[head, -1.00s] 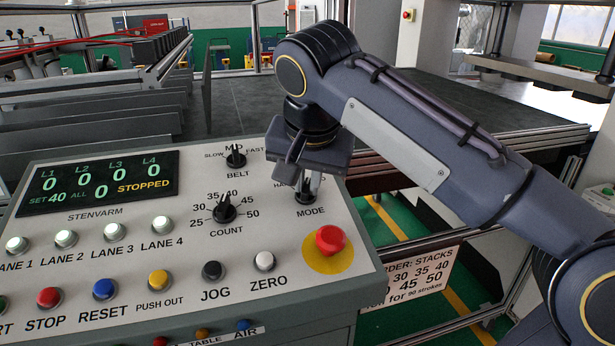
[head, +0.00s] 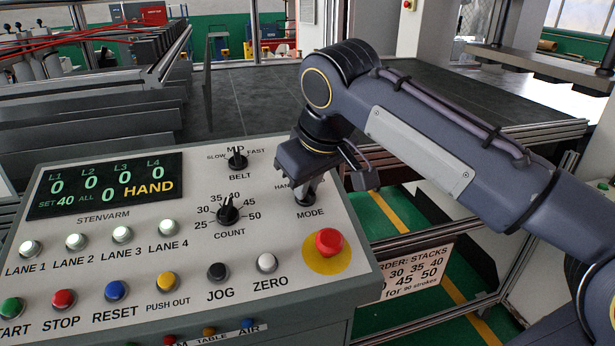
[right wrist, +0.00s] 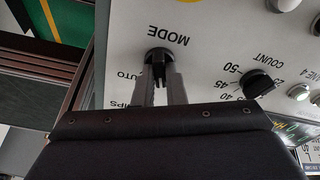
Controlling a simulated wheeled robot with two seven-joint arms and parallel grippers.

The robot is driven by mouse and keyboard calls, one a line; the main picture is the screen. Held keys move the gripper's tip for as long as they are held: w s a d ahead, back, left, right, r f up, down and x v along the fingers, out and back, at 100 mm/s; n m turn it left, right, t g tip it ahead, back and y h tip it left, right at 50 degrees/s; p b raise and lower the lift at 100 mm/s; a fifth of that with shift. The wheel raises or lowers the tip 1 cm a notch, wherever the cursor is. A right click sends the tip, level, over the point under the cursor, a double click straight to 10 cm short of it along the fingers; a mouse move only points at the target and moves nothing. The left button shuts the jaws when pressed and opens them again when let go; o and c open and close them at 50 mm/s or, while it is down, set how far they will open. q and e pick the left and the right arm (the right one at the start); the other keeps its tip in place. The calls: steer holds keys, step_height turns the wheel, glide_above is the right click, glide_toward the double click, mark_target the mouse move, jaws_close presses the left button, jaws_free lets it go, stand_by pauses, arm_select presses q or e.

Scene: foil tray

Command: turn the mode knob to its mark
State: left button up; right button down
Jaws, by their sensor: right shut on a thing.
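The black mode knob (head: 304,201) stands on the sloped panel above the word MODE, and it also shows in the right wrist view (right wrist: 157,55). My right gripper (head: 308,193) reaches down onto it from above. In the right wrist view, the gripper's two grey fingers (right wrist: 160,78) are shut on the knob, one on each side. The label beside the knob is partly hidden in the head view; HAN can be read. The wrist view shows AUTO and a partly covered label ending in MPS. The display (head: 105,186) reads HAND in yellow. My left gripper is not in view.
The count knob (head: 228,212) and belt knob (head: 237,160) stand left of the mode knob. A red emergency button (head: 328,241) on a yellow disc is just below it. Several coloured buttons line the panel's lower part. A dark table (head: 260,105) lies behind.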

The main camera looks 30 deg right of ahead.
steer(key=shift+n+p, duration=0.3)
steer(key=shift+n, duration=0.9)
steer(key=shift+y, duration=0.3)
steer(key=c, duration=1.5)
jaws_free()
steer(key=v, duration=0.7)
steer(key=shift+s+r, duration=0.15)
steer(key=shift+r, duration=0.25)
